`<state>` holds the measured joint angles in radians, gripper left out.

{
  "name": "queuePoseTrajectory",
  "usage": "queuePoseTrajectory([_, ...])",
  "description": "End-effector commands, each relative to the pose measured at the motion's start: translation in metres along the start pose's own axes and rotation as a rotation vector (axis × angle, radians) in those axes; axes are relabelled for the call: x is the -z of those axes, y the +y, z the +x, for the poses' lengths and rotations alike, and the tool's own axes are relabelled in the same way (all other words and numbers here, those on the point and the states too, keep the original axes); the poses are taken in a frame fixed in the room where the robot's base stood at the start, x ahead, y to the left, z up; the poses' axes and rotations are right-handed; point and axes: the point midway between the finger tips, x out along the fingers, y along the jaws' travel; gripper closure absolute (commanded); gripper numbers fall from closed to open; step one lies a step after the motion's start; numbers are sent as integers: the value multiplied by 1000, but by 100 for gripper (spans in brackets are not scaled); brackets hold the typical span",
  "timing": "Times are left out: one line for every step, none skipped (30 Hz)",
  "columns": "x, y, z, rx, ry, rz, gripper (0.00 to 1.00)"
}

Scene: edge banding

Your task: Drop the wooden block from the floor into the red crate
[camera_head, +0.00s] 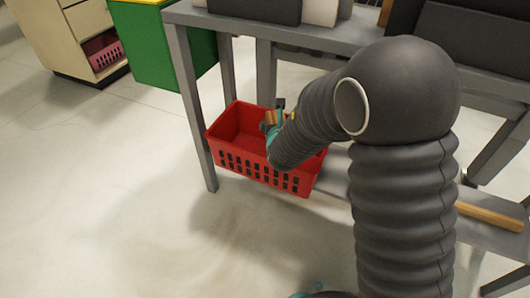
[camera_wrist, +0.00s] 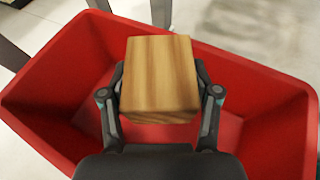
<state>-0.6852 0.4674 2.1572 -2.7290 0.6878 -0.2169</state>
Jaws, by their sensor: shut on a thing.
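The red crate (camera_head: 245,172) stands under the grey table, on its lower shelf or the floor; I cannot tell which. My gripper (camera_wrist: 160,95) is shut on the wooden block (camera_wrist: 160,70), with a finger on each side. In the wrist view the block is above the open red crate (camera_wrist: 55,95), whose floor and walls show around it. In the head view the wooden block (camera_head: 271,117) is a small brown patch at the crate's opening, mostly hidden by my arm. The crate's right part is hidden behind my arm.
The grey table (camera_head: 270,32) has its top over the crate and a leg (camera_head: 196,110) at the crate's left. A green bin (camera_head: 165,50) and a drawer cabinet (camera_head: 65,35) stand further back left. A wooden strip (camera_head: 490,216) lies at right. The floor at left is clear.

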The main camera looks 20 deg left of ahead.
Motion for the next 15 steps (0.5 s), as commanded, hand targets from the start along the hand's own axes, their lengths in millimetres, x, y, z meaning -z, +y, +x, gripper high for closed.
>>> queuePoseTrajectory([7, 0, 3, 0, 0, 0, 77])
queuePoseTrajectory([9, 0, 4, 0, -1, 0, 77])
queuePoseTrajectory([11, 0, 5, 0, -1, 0, 77])
queuePoseTrajectory([12, 0, 5, 0, -2, 0, 77])
queuePoseTrajectory([12, 0, 6, 0, -2, 0, 77])
queuePoseTrajectory([13, 0, 6, 0, -2, 0, 77])
queuePoseTrajectory([13, 0, 6, 0, -2, 0, 77])
queuePoseTrajectory([13, 0, 6, 0, -2, 0, 77])
queuePoseTrajectory([13, 0, 6, 0, -2, 0, 77])
queuePoseTrajectory([13, 0, 6, 0, -2, 0, 77])
queuePoseTrajectory([13, 0, 6, 0, -2, 0, 77])
queuePoseTrajectory([13, 0, 6, 1, -2, 0, 77])
queuePoseTrajectory([13, 0, 6, 1, -2, 0, 77])
queuePoseTrajectory([13, 0, 6, 1, -2, 0, 33])
queuePoseTrajectory([13, 0, 6, 1, -2, 0, 23])
